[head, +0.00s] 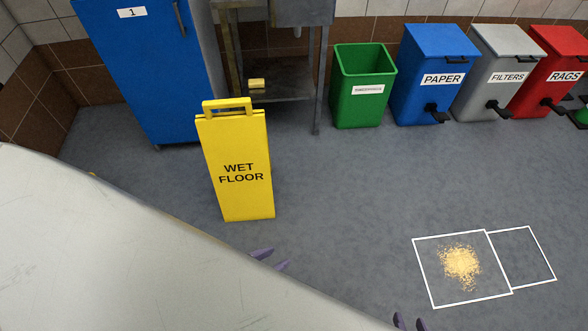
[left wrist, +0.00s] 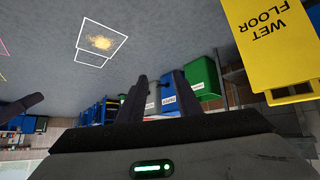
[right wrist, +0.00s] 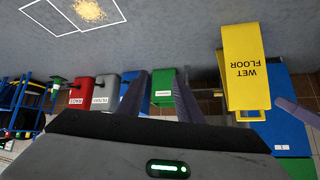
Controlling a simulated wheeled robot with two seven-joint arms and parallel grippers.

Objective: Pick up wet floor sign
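The yellow wet floor sign (head: 238,160) stands upright on the grey floor, left of centre in the head view, with a handle loop on top. It appears upside down at the upper right of the left wrist view (left wrist: 275,45) and in the right wrist view (right wrist: 243,70). My left gripper (head: 270,258) is below and slightly right of the sign in the head view, apart from it. My right gripper (head: 410,322) is at the bottom edge, farther right. In their wrist views, the left fingers (left wrist: 160,76) and right fingers (right wrist: 154,80) are spread with nothing between them.
A blue cabinet (head: 160,70) and metal sink stand (head: 278,92) are behind the sign. Green (head: 362,92), blue (head: 432,80), grey (head: 490,85) and red (head: 556,80) bins line the wall. Yellowish debris (head: 460,262) lies inside a white floor outline. A large pale surface hides the lower left.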

